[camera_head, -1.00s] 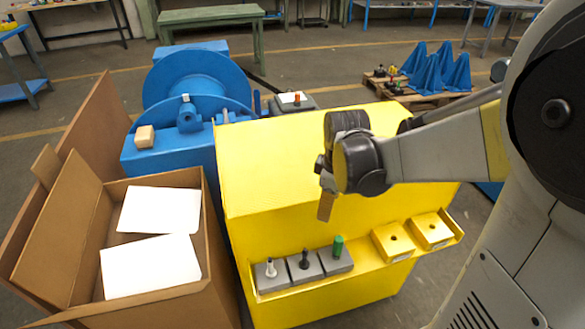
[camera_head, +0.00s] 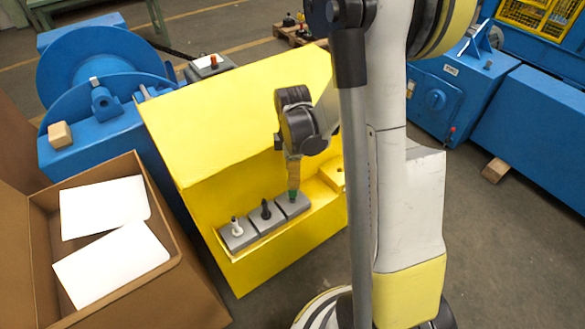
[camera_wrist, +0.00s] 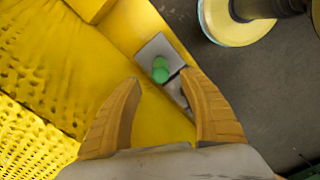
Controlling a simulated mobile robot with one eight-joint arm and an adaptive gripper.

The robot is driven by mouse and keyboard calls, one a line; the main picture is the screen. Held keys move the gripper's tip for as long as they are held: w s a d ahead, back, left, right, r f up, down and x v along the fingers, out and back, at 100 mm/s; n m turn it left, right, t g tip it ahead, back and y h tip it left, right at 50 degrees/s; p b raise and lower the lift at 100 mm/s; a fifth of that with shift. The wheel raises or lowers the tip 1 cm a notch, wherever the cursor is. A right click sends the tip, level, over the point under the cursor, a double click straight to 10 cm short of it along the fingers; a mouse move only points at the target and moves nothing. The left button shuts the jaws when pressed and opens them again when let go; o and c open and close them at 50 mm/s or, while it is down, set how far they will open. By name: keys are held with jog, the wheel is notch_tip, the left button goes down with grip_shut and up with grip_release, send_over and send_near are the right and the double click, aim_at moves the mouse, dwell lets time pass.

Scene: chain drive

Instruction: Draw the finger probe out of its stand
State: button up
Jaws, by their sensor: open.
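Three grey blocks stand in a row on the yellow ledge, each with an upright peg. A white peg (camera_head: 235,224) is at the left, a black peg (camera_head: 266,208) in the middle and a green peg (camera_head: 293,195) at the right. I cannot tell by looks alone which is the finger probe. My gripper (camera_head: 293,182) is open right above the green peg's block (camera_head: 295,207). In the wrist view, the green peg (camera_wrist: 160,70) shows just beyond and between the open fingertips (camera_wrist: 162,81), with its grey block (camera_wrist: 157,48) behind it. Contact cannot be told.
The yellow housing (camera_head: 235,120) rises behind the ledge. A yellow block (camera_head: 332,172) is to the right, partly hidden by my arm. An open cardboard box (camera_head: 45,200) with white sheets stands at the left, and a blue machine (camera_head: 90,135) behind it.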

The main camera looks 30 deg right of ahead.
aim_at(292, 194)
notch_tip(292, 194, down, 6)
jog(key=shift+f+b, duration=0.1)
jog(key=shift+b, duration=0.95)
jog(key=shift+c, duration=0.5)
grip_shut()
